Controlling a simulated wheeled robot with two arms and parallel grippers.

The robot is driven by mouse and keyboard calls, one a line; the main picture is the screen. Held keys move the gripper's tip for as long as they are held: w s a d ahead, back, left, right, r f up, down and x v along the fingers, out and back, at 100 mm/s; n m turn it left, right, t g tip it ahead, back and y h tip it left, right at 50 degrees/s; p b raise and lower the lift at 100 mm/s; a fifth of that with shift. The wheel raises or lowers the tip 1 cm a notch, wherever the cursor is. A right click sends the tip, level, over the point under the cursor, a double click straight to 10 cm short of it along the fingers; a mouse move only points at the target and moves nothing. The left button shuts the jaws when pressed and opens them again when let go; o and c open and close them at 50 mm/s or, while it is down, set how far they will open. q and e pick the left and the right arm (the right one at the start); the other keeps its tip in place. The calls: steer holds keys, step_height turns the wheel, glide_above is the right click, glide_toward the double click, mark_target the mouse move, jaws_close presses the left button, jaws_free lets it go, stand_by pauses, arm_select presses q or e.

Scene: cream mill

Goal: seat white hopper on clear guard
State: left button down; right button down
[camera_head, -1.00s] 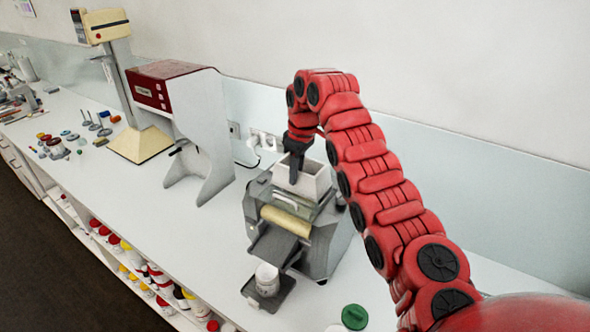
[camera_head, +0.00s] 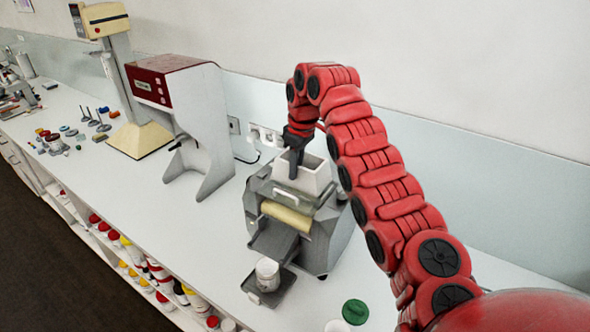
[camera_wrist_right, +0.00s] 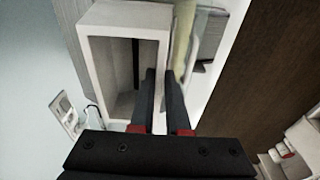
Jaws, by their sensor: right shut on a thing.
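The white hopper (camera_head: 315,183) is an open-topped box at the top of the grey mill, above the clear guard (camera_head: 276,188) with its pale handle. It looks upright; whether it rests fully on the guard cannot be told. My right gripper (camera_head: 294,170) reaches down from above and is shut on the hopper's front wall. In the right wrist view the hopper (camera_wrist_right: 96,65) shows its open mouth, with one wall between the fingers (camera_wrist_right: 160,75). Part of the guard shows beside it, blurred. My left gripper is not in view.
Below the mill's cream roller (camera_head: 287,215), a white jar (camera_head: 267,272) stands on a grey tray. A green lid (camera_head: 355,311) lies front right. A red and grey machine (camera_head: 190,120) stands to the left. Wall sockets (camera_head: 262,136) and a cable are behind the mill.

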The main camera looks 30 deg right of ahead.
steer(key=shift+f+b, duration=0.8)
steer(key=shift+b, duration=0.75)
stand_by(2.1)
steer(key=c, duration=0.8)
jaws_free()
steer(key=shift+r, duration=0.1)
steer(key=shift+d+r, duration=0.1)
steer(key=shift+r, duration=0.45)
step_height(320, 180, up, 3)
steer(key=shift+s+d+r+p, duration=0.1)
steer(key=shift+s+p, duration=0.05)
steer(key=shift+p, duration=0.3)
steer(key=r+p, duration=0.5)
steer(key=s+r+p, duration=0.1)
steer(key=r+p, duration=0.1)
steer(key=p, duration=0.1)
steer(key=shift+d+r, duration=0.2)
steer(key=shift+r, duration=0.1)
steer(key=shift+w+f, duration=0.1)
